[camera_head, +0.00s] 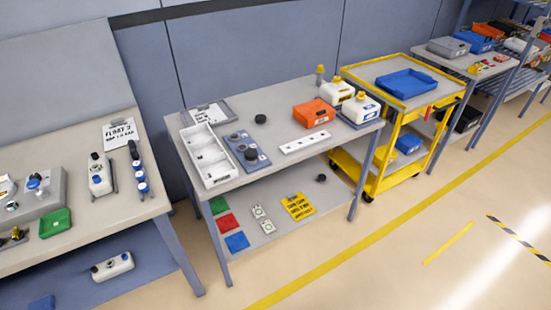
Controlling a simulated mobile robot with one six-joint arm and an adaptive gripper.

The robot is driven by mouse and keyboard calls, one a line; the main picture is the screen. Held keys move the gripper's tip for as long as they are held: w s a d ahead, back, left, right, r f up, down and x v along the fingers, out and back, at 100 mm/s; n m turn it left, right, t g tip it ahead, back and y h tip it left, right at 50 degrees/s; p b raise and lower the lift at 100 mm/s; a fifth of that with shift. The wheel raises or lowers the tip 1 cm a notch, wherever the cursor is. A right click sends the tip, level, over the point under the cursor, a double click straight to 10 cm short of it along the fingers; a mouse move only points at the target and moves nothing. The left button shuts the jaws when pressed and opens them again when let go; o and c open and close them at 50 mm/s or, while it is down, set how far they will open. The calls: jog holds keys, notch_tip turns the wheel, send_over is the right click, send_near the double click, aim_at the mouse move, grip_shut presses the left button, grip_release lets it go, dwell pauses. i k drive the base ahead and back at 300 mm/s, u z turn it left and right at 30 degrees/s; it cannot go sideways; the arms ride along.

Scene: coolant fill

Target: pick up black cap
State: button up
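A small black cap-like piece (260,118) sits on the grey top of the middle workbench (285,98), toward its back. A second small dark round piece (321,178) lies on the bench's lower shelf. Several dark round pieces (251,155) sit on a blue-grey board (236,152) beside a white divided tray (208,158). The pieces are too small to tell which are caps. My gripper is not in view.
A white strip (305,142) lies in front. A yellow cart (406,102) stands to the right, another bench (75,145) to the left. The floor in front is clear.

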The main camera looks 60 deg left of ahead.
aim_at(250, 154)
jog(key=z, duration=0.2)
jog(key=k, duration=1.2)
jog(key=u, duration=2.35)
jog(key=i, duration=0.3)
jog(key=z, duration=0.45)
